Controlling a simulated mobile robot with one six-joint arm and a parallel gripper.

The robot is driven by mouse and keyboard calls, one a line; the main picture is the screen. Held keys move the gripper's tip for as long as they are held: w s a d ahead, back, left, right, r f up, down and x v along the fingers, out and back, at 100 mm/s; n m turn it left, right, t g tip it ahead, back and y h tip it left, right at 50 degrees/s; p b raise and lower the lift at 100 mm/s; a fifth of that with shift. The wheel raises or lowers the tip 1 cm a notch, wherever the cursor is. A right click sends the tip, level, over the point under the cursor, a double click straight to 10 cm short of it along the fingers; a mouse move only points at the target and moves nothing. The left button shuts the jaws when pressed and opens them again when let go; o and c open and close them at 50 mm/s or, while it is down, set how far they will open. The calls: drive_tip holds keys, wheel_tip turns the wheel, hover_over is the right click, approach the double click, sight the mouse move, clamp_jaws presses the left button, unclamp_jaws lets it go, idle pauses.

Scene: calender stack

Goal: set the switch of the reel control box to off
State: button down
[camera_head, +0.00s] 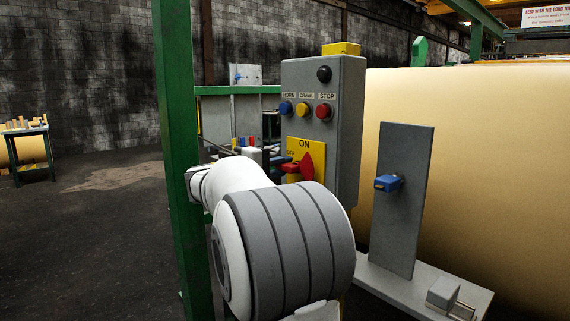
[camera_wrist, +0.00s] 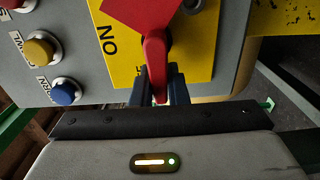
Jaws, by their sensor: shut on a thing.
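The reel control box (camera_head: 340,95) is grey, with a yellow switch plate (camera_head: 306,147) marked ON at its top. A red rotary switch (camera_head: 309,164) sits on the plate; its handle points left, towards small lettering I cannot read surely. My gripper (camera_head: 281,161) reaches it from the left and is shut on the handle. In the wrist view, turned on its side, the red switch handle (camera_wrist: 155,55) runs down between the dark fingers of my gripper (camera_wrist: 158,88). My wrist hides the lower part of the plate.
Blue, yellow and red buttons (camera_head: 303,110) and a black knob (camera_head: 324,74) sit above the switch. A green post (camera_head: 179,130) stands close left. A grey upright plate with a blue handle (camera_head: 388,183) stands right, before a large tan roll (camera_head: 480,180).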

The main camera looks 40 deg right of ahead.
drive_tip(key=shift+f, duration=0.2)
drive_tip(key=c, duration=1.4)
unclamp_jaws()
drive_tip(key=shift+r, duration=0.1)
drive_tip(key=shift+c, duration=0.2)
drive_tip(key=shift+a, duration=0.1)
drive_tip(key=a, duration=0.7)
drive_tip(key=shift+s+a, duration=0.25)
drive_tip(key=shift+a, duration=0.15)
drive_tip(key=shift+p, duration=0.3)
drive_tip(key=s+a+f+y+p, duration=0.5)
drive_tip(key=s+a+y+p, duration=0.3)
drive_tip(key=s+a, duration=0.3)
drive_tip(key=s+a+f+m+t+y+p, duration=0.1)
drive_tip(key=s+a+f+y+p, duration=0.3)
drive_tip(key=s+a+y+p, duration=0.5)
drive_tip(key=s+a+y, duration=0.1)
drive_tip(key=s, duration=0.1)
drive_tip(key=shift+s+a+f+p, duration=0.3)
drive_tip(key=shift+a+f, duration=0.1)
